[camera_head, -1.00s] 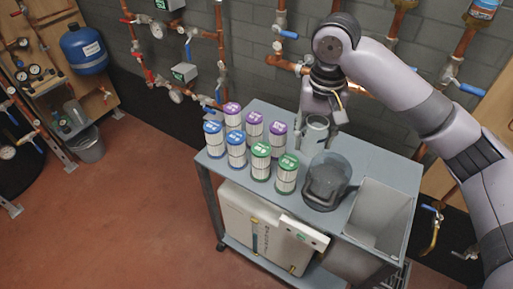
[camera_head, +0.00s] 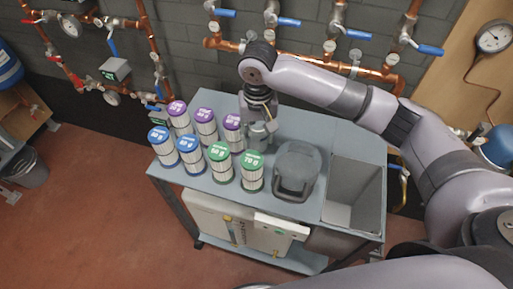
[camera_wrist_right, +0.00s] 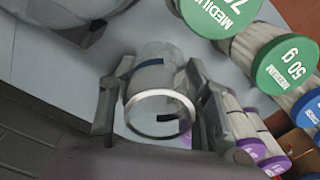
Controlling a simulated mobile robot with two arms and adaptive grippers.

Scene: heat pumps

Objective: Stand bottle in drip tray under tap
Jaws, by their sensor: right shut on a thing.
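My right gripper (camera_head: 257,120) is shut on a grey, partly see-through cylinder (camera_head: 258,138) with an open pale rim, at the back of the grey cart top. In the right wrist view the cylinder (camera_wrist_right: 160,75) sits between the two fingers (camera_wrist_right: 157,90), its rim facing the camera. I cannot tell whether this is the bottle, or whether its far end touches the cart. No drip tray can be made out. My left gripper is not in view.
Several filter-like canisters with purple, blue and green (camera_head: 251,160) lids stand close on the left of the cart top (camera_head: 318,128). An open grey bin (camera_head: 372,165) is set into its right end. Copper pipes with blue-handled valves (camera_head: 360,34) line the wall behind.

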